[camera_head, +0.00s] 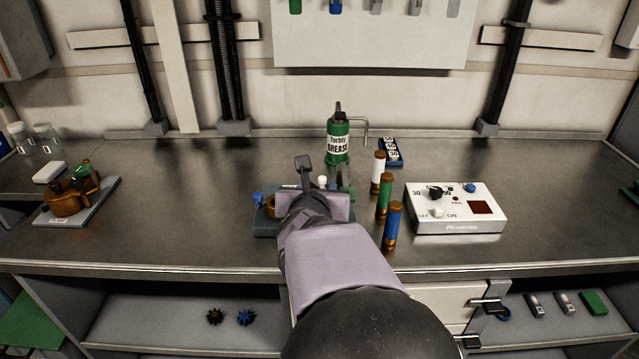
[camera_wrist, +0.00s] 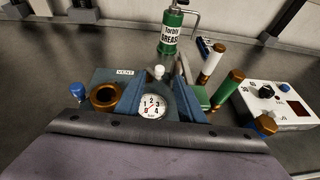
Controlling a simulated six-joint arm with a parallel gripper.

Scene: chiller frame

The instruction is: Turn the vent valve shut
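The valve block (camera_head: 266,224) sits on the bench, largely hidden behind my arm in the head view. In the wrist view, a "VENT" label (camera_wrist: 124,72) lies on its grey-blue plate. A blue knob (camera_wrist: 78,91), a brass ring fitting (camera_wrist: 104,96), a white knob (camera_wrist: 158,72) and a round pressure gauge (camera_wrist: 152,106) are there too. I cannot tell which knob is the vent valve. My gripper (camera_wrist: 158,88) is open, its two blue-grey fingers standing apart left and right of the gauge and white knob. Contact with either is not visible.
White, green and blue cylinders with brown ends (camera_head: 384,194) stand close right of my gripper. A green grease can (camera_head: 338,139) stands behind. A white control box (camera_head: 455,207) sits right, a brass assembly (camera_head: 72,193) far left. The bench between that assembly and the block is clear.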

